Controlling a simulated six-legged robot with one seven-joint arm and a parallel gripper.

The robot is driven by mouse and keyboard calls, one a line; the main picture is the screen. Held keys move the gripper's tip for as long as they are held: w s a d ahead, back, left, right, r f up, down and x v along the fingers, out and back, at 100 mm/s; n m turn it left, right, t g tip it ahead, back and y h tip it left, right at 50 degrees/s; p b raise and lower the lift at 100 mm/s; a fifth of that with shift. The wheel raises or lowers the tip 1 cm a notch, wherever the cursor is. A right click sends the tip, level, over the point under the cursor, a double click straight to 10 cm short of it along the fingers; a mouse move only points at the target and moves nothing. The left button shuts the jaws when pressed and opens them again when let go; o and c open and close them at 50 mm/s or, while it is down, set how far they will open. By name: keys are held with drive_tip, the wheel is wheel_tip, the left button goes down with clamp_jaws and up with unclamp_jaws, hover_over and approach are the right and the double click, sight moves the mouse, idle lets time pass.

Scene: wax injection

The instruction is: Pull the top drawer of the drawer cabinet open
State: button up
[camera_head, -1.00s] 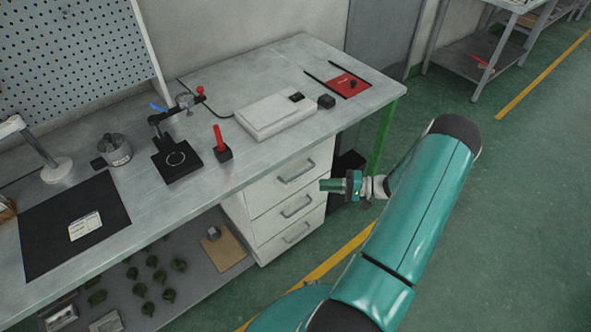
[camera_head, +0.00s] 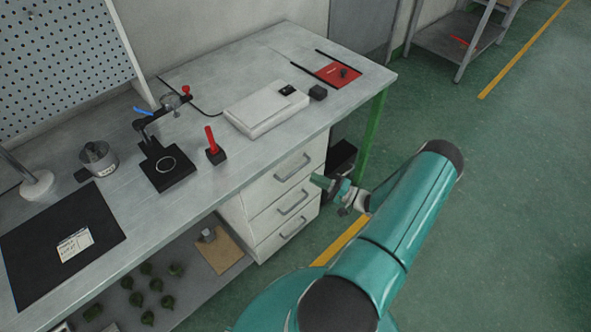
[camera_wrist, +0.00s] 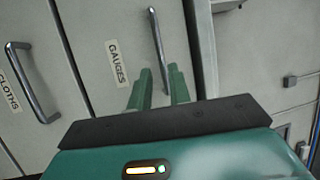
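The white drawer cabinet (camera_head: 262,215) stands under the workbench, with three drawers shut. Its top drawer has a grey bar handle (camera_head: 294,167). In the wrist view the drawers appear turned sideways; the top drawer (camera_wrist: 100,15) has a "GAUGES" label and its handle (camera_wrist: 156,45) runs toward the gap between my fingers. My gripper (camera_head: 321,183) is to the right of the top drawer's front in the head view. In the wrist view my gripper (camera_wrist: 161,76) has its two fingers apart, with nothing clearly held. Whether the handle lies between the fingertips in depth cannot be told.
The workbench top (camera_head: 230,178) overhangs the cabinet, with a green leg (camera_head: 370,135) at its right end. A dark box (camera_head: 342,156) stands beside the cabinet. A lower drawer handle (camera_wrist: 30,82) has a "CLOTHS" label. Floor at right is clear.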

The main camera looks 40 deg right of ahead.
sight(297, 170)
drive_tip(key=x, duration=0.8)
drive_tip(key=shift+a, duration=0.1)
clamp_jaws()
